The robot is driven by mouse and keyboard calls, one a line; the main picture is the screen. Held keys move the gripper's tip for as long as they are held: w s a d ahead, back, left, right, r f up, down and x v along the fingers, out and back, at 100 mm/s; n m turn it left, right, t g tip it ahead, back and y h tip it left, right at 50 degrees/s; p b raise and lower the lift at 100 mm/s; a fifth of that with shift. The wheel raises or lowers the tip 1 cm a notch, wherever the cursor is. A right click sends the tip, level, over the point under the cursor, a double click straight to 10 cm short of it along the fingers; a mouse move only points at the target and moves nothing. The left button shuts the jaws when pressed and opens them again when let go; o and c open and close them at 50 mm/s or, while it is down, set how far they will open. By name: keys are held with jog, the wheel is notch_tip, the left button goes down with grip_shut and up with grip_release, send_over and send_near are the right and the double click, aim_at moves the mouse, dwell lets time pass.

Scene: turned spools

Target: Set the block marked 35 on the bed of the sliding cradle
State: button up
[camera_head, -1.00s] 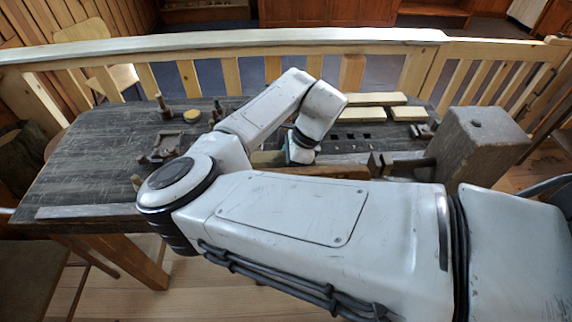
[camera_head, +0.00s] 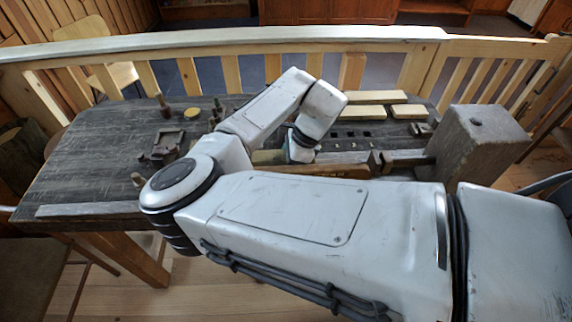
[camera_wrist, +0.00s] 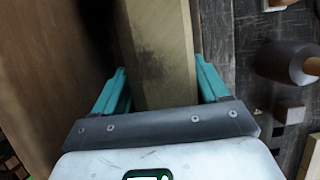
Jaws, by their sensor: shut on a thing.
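In the wrist view my gripper (camera_wrist: 162,90) has its teal fingers on either side of a long pale olive-brown wooden block (camera_wrist: 162,45) and is shut on it. No number shows on the block from here. In the head view the wrist end (camera_head: 301,150) is low over the middle of the bench, and a little of the block (camera_head: 268,157) shows left of it. My arm hides much of this area. A dark framed fitting with a flat recess (camera_head: 168,147) stands on the bench to the left; I cannot tell whether it is the sliding cradle.
Pale boards (camera_head: 370,97) lie at the back right of the dark bench (camera_head: 90,165), behind several square holes. A big wooden block (camera_head: 478,142) stands at the right. A peg (camera_head: 163,105) and a yellow disc (camera_head: 193,113) are at the back left. A mallet-like tool (camera_wrist: 285,62) shows beside my gripper.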

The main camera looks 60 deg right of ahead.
aim_at(283, 158)
jog(key=shift+s+f, duration=0.1)
jog(key=shift+s, duration=0.05)
jog(key=o, duration=1.5)
jog(key=shift+o, duration=0.2)
jog(key=shift+r, duration=0.2)
jog(key=shift+r+p, duration=2.55)
jog(key=shift+r, duration=0.1)
jog(key=shift+r+p, duration=0.45)
jog(key=shift+r, duration=0.8)
